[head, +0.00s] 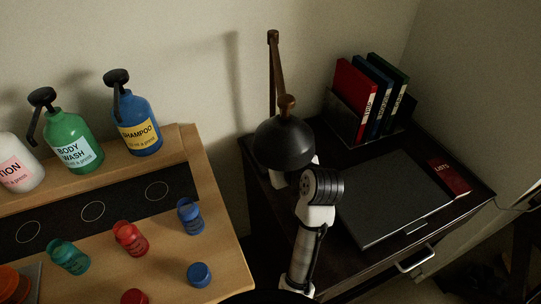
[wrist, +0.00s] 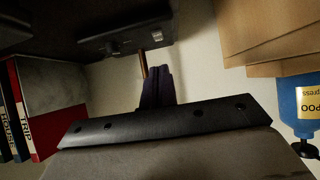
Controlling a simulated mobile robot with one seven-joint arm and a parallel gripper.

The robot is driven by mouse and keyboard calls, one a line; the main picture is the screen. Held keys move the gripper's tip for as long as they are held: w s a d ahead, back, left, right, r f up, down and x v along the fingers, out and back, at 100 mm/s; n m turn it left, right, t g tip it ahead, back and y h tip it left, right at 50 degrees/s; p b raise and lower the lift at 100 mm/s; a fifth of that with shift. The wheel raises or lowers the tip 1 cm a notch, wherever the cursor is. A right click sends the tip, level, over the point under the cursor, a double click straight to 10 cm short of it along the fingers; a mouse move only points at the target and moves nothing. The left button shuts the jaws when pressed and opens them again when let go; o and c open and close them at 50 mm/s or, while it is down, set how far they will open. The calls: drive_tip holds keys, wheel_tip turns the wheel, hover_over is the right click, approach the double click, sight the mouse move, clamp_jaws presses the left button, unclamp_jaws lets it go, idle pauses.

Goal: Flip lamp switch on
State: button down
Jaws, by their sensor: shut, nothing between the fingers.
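The desk lamp has a black dome shade (head: 284,143) and a brown jointed stem (head: 273,70), standing at the left of the dark desk. Its base and switch are hidden in the head view behind the shade and my arm. In the wrist view, which is upside down, the dark lamp base (wrist: 100,34) is at the top, with a small pale switch (wrist: 119,42) on its face. My gripper (wrist: 160,72) is shut and empty, its dark fingers pointing towards the base, just below it in the picture. No contact with the switch shows. The head view hides the fingers.
A closed laptop (head: 395,195), a red notebook (head: 448,178) and upright books in a holder (head: 362,125) take up the desk's right side. A wooden shelf unit (head: 215,190) with pump bottles and small coloured containers stands to the left, across a narrow gap.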

drive_tip(key=p+x, duration=0.1)
drive_tip(key=x, duration=0.8)
drive_tip(key=shift+w+a+f, duration=0.15)
drive_tip(key=shift+w+f, duration=0.1)
drive_tip(key=shift+w, duration=0.05)
drive_tip(key=shift+w+a+f, duration=0.1)
drive_tip(key=shift+w+f, duration=0.1)
drive_tip(key=shift+f, duration=0.1)
drive_tip(key=shift+s, duration=0.1)
